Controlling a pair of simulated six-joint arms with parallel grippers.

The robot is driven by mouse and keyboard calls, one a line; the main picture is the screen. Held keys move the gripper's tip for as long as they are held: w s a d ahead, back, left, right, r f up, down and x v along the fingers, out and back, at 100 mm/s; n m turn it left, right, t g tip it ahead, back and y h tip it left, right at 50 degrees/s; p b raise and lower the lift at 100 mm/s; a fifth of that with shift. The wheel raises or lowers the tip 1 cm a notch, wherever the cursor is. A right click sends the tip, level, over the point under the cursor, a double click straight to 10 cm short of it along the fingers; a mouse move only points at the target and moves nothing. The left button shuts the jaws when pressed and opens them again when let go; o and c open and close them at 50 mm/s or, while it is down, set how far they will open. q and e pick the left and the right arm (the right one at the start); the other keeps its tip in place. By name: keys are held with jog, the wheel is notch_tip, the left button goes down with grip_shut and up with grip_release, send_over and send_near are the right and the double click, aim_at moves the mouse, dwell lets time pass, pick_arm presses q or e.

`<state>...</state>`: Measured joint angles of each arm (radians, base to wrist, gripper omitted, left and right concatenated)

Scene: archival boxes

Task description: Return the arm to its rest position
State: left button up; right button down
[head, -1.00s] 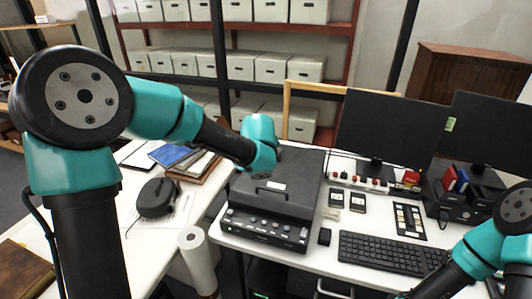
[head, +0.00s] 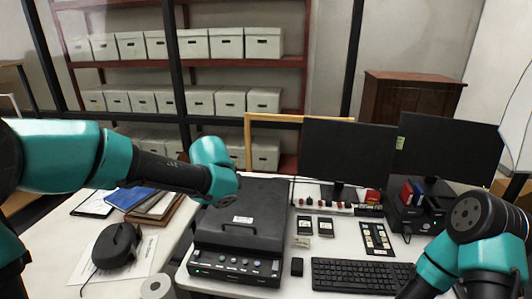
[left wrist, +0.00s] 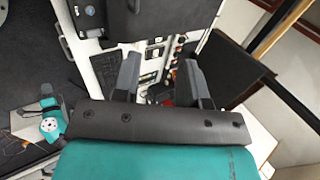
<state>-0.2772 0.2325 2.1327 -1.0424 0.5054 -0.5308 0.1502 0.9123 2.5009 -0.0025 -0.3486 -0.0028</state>
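My left arm comes in from the left in the head view, and its teal wrist (head: 212,170) hangs over the back left of a black machine. Its fingers are hidden behind the wrist there. In the left wrist view my left gripper (left wrist: 158,80) shows two grey fingers spread apart with nothing between them. My right arm (head: 468,240) stands at the lower right of the head view, folded beside the keyboard. Its gripper does not show. A teal part of my right arm also seems to show in the left wrist view (left wrist: 45,126).
The black machine (head: 244,215) stands on the white desk below my left wrist. Books (head: 155,205) and a black device (head: 117,245) lie left. Box shelves (head: 205,45) stand behind.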

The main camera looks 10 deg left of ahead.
pick_arm(q)
jog(key=s+f+n+g+h, duration=0.2)
jog(key=s+f+n, duration=0.2)
jog(key=f, duration=0.9)
jog(key=s+f+n+g+h, duration=0.15)
jog(key=s+f+n, duration=0.25)
jog(key=f, duration=1)
jog(key=s+a+f+n+g, duration=0.2)
jog(key=s+f+n, duration=0.9)
jog(key=s+f, duration=0.4)
jog(key=shift+f+n, duration=0.4)
jog(key=shift+f, duration=0.4)
